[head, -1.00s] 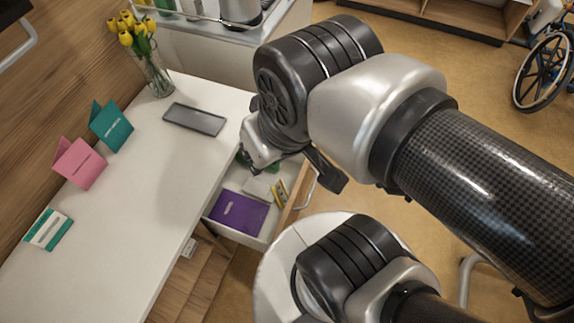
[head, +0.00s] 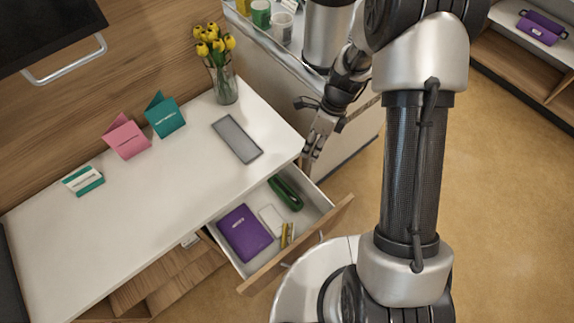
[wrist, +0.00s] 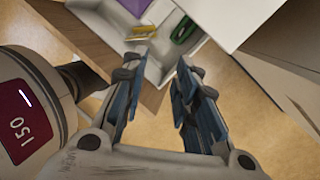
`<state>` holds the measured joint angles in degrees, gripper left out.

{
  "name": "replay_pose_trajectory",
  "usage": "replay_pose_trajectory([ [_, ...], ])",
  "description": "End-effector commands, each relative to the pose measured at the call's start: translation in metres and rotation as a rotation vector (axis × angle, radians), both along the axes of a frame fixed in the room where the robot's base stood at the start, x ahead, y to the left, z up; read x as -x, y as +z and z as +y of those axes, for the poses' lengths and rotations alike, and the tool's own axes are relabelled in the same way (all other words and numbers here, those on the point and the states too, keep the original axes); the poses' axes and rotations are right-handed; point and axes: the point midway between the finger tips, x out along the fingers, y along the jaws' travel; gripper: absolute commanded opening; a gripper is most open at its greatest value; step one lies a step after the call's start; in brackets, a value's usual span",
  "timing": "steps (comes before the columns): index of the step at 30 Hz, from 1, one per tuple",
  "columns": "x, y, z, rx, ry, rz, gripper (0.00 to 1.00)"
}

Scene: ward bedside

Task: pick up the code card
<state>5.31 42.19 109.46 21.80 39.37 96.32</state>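A small plain white card (head: 271,221) lies in the open drawer (head: 297,239), between a purple booklet (head: 244,233) and a green case (head: 286,193). No code is legible on either, so I cannot tell which is the code card. My gripper (head: 309,148) is beyond the desk's right end, above and apart from the drawer. In the wrist view my gripper (wrist: 158,82) is open and empty, with the white card (wrist: 157,12) in the drawer beyond its fingertips.
A small yellow item (head: 287,235) lies beside the white card. Pink (head: 126,137) and teal (head: 164,115) folded cards, a grey tray (head: 237,139) and a vase of yellow tulips (head: 224,83) stand on the white desk (head: 190,175). A side unit (head: 262,60) holds bottles. Open floor lies right.

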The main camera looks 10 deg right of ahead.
Motion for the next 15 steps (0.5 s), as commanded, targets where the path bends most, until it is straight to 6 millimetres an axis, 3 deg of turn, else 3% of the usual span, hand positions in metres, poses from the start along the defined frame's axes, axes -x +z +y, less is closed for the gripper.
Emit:
replay_pose_trajectory([
  [3, 0.01, -0.063, 0.0, 0.018, -0.272, 0.151, 0.28],
  [9, 0.045, -0.157, 0.002, 0.087, -0.684, 0.366, 0.28],
  [15, 0.08, -0.213, 0.006, 0.152, -0.937, 0.495, 0.28],
])
